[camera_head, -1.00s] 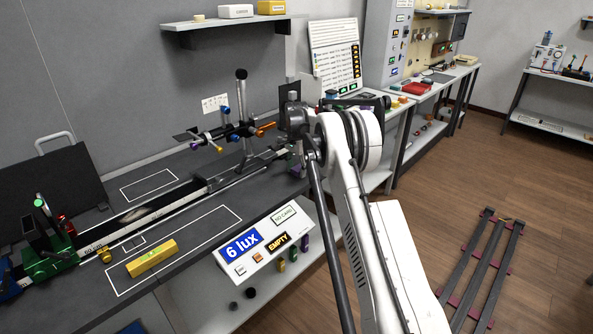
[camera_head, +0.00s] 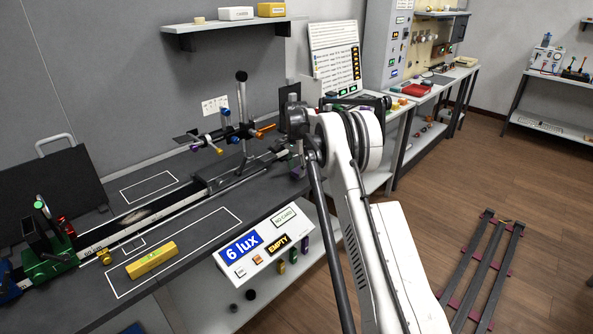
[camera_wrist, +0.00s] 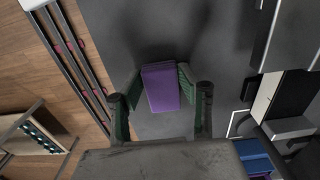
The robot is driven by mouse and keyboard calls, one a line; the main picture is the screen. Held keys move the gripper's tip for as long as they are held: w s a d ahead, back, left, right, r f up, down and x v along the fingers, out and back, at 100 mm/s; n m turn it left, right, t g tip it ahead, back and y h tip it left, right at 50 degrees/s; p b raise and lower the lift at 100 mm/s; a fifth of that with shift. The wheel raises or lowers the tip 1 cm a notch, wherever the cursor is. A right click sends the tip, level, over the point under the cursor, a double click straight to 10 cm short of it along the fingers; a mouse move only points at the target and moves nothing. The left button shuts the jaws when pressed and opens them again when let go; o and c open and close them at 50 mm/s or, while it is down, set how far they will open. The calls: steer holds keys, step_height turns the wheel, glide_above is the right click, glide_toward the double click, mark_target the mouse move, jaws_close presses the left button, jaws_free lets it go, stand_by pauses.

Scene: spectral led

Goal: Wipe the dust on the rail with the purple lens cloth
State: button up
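The purple lens cloth (camera_wrist: 161,88) is a folded block between my fingers in the wrist view. My gripper (camera_wrist: 160,74) has green-padded fingers on both sides of it. The fingertips lie very close to its edges; I cannot tell whether they touch it. In the head view my arm hides most of the gripper. The long dark rail (camera_head: 176,207) runs along the bench at the left. A pale brownish patch of dust (camera_head: 138,215) lies on it, between the green mount and the rod assembly.
A green mount (camera_head: 47,252) stands at the rail's near end, and a rod assembly (camera_head: 241,125) with coloured knobs stands farther along. A yellow level (camera_head: 152,260) lies in a white outline. A lux meter panel (camera_head: 265,243) is at the bench's front edge. A shelf (camera_head: 230,24) hangs above.

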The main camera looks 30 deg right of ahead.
mark_target(296, 171)
steer(key=shift+c, duration=1.2)
steer(key=shift+r+p, duration=0.95)
steer(key=shift+r, duration=2.05)
